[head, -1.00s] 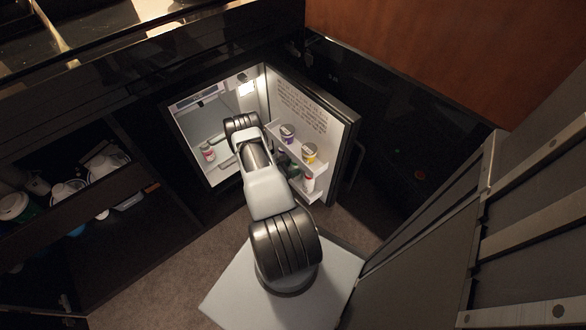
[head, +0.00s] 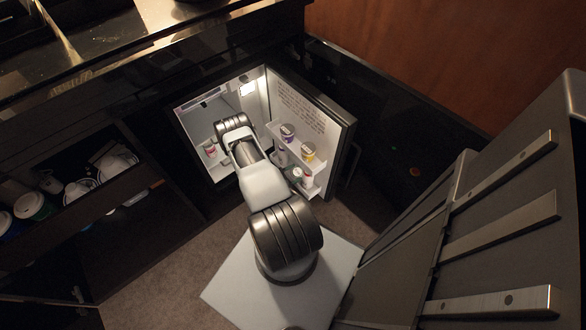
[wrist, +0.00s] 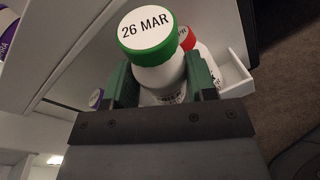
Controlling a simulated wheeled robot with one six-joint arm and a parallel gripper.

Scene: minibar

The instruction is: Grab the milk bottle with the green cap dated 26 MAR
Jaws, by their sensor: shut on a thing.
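The milk bottle (wrist: 160,72) is white, with a green cap whose white top reads "26 MAR". It stands out in the middle of the wrist view. My gripper (wrist: 163,85) has one green finger on each side of the bottle and is shut on it. The lower part of the bottle is hidden behind the gripper body. My gripper's fingers are hidden behind my arm there.
A red-capped bottle (wrist: 188,40) stands right behind the held one, near the white shelf wall (wrist: 238,70). Two tubs, purple (head: 287,132) and yellow (head: 307,152), sit on the upper door shelf. A pink-labelled container (head: 210,150) stands inside the fridge. An open cupboard with cups is at left.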

